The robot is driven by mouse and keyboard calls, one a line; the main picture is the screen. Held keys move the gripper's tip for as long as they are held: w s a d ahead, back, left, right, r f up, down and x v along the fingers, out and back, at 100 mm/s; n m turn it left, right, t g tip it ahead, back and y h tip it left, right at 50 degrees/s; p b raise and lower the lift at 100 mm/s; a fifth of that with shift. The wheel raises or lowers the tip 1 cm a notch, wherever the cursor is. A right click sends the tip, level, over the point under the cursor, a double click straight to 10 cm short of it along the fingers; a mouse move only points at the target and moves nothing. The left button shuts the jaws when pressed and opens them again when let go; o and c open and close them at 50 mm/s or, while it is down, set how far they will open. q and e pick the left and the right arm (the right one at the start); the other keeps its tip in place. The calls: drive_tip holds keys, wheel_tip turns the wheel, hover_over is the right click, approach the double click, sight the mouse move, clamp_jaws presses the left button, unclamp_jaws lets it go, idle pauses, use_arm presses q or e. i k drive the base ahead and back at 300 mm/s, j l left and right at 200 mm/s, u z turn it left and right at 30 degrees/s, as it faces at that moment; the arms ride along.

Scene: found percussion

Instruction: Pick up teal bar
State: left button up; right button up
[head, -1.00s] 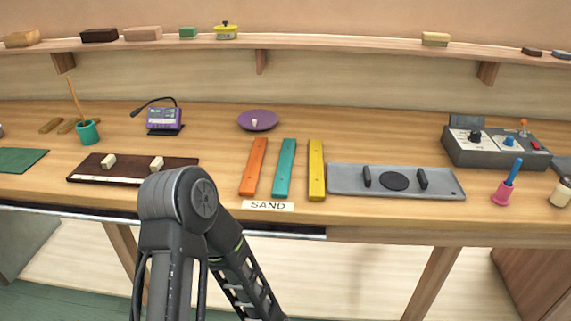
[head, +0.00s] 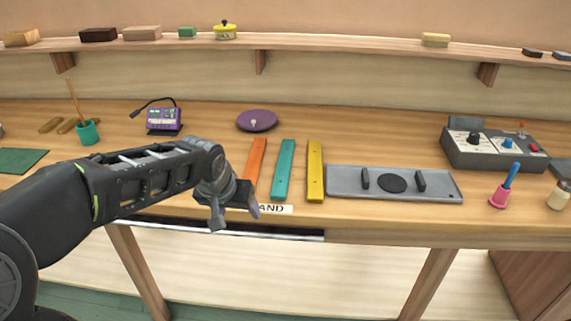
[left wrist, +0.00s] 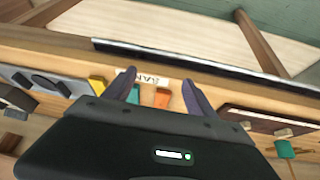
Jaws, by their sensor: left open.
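The teal bar (head: 283,172) lies on the bench between an orange bar (head: 255,162) and a yellow bar (head: 315,172). Its near end also shows in the left wrist view (left wrist: 133,95), beside one finger and partly hidden. My left gripper (head: 236,214) is open and empty, near the bench's front edge, to the left of and nearer than the teal bar. In the left wrist view, its fingers (left wrist: 159,84) point toward the front edge and the SAND label (left wrist: 148,80). My right gripper is not in view.
A grey tray (head: 440,191) with black fittings lies right of the yellow bar. A purple dish (head: 257,121) sits behind the bars. A dark board (left wrist: 245,116) lies beside the bars, mostly hidden by my arm in the head view. Bare bench lies behind the grey tray.

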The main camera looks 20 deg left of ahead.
sight(280, 187)
drive_tip(key=i, duration=0.95)
